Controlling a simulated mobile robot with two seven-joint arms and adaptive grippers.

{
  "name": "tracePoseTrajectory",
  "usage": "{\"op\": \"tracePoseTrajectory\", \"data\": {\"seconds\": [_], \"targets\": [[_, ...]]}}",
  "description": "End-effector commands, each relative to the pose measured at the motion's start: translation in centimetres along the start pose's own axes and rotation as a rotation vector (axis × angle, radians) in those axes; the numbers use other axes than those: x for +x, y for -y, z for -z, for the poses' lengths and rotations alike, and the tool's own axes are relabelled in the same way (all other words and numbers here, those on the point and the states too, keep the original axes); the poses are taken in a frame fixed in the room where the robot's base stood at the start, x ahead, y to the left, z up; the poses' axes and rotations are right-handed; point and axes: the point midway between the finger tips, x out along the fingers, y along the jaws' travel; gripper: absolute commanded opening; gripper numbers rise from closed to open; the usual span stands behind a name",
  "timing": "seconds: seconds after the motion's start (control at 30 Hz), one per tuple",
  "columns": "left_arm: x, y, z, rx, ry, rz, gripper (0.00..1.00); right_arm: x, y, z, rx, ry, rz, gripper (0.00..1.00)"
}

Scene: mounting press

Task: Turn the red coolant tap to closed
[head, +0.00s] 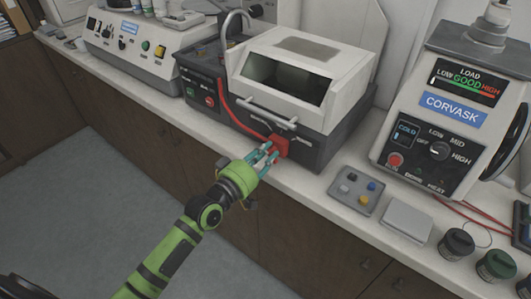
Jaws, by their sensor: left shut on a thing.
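The red coolant tap (281,144) sits low on the front of the cutting machine (325,120), near its right end. A red hose (228,117) runs along the machine's front to the tap. My left gripper (271,150) reaches up from the lower left, with teal fingers at the tap's left side. It is shut on the tap. The fingers and the tap overlap, so the exact grip and the handle's angle are hard to tell. My right gripper does not show.
A grey Corvask unit (440,120) stands at the right. A small tray with coloured buttons (355,190), a pale flat box (407,219) and dark jars (456,244) lie along the bench front. Another control unit (130,45) stands at the left. The floor (60,210) is clear.

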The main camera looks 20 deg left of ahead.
Motion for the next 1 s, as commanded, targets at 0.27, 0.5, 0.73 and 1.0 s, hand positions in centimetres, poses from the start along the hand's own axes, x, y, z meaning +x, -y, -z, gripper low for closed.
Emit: {"op": "tracePoseTrajectory", "data": {"seconds": [0.27, 0.5, 0.73, 1.0], "targets": [[0.0, 0.0, 0.0, 0.002, 0.0, 0.0, 0.47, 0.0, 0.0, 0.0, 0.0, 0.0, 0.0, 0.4], [-0.3, 0.0, 0.0, 0.002, 0.001, 0.001, 0.47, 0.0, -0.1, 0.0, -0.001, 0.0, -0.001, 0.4], [-3.9, 0.1, -0.1, 0.003, 0.003, 0.002, 0.47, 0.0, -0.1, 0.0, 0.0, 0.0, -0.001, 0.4], [-9.3, 0.1, -0.1, 0.003, 0.004, 0.002, 0.47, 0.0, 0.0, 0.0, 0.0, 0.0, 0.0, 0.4]]}}
